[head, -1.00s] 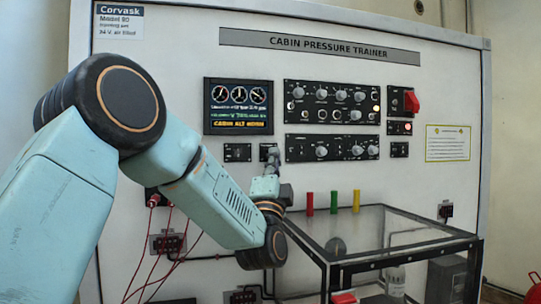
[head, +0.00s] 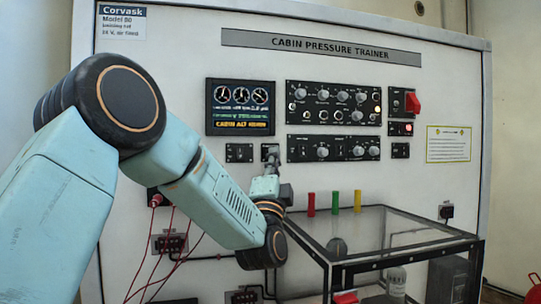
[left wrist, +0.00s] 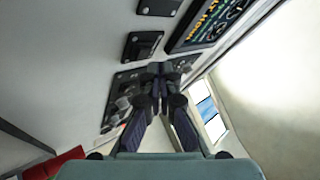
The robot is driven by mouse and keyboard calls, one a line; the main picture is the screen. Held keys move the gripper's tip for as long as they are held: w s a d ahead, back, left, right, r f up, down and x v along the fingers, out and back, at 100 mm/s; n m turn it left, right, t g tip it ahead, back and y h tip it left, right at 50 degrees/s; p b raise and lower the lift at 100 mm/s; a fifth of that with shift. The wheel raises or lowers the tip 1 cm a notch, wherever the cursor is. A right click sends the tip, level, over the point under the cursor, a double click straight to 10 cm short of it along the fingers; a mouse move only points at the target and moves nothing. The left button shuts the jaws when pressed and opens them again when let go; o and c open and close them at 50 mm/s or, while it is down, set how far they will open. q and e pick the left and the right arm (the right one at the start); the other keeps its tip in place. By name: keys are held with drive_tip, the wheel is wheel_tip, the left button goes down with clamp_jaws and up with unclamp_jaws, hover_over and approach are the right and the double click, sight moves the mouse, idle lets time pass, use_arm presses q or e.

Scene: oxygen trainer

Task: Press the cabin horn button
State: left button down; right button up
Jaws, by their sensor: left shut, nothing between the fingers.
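My left gripper (head: 271,165) is shut and empty, its tips close to the trainer's face just under the display. In the left wrist view its fingers (left wrist: 160,70) meet near the panel face. The tips overlap the lower part of a small black switch panel (head: 270,149); I cannot tell whether they touch it. A second small panel (head: 239,152) is just to its left. Both small panels sit below the display (head: 240,107), which reads CABIN ALT HORN in yellow. Labels are too small to read, so I cannot tell which holds the horn button. My right gripper is not in view.
Two knob panels (head: 333,103) (head: 333,148) lie right of the tips. A red switch (head: 413,102) is farther right. A clear-topped box (head: 400,226) with red, green and yellow cylinders stands below right. Red leads (head: 150,250) hang at the lower left.

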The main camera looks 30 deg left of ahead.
use_arm(q)
drive_tip(key=shift+w+a, duration=0.15)
drive_tip(key=shift+w, duration=0.3)
drive_tip(key=shift+a, duration=0.15)
drive_tip(key=shift+w, duration=0.1)
idle(0.3)
drive_tip(key=shift+w+a, duration=0.15)
drive_tip(key=shift+a, duration=0.1)
idle(0.5)
drive_tip(key=shift+d, duration=0.1)
drive_tip(key=shift+s+d+b, duration=0.3)
drive_tip(key=shift+s+d, duration=0.1)
drive_tip(key=shift+s, duration=0.2)
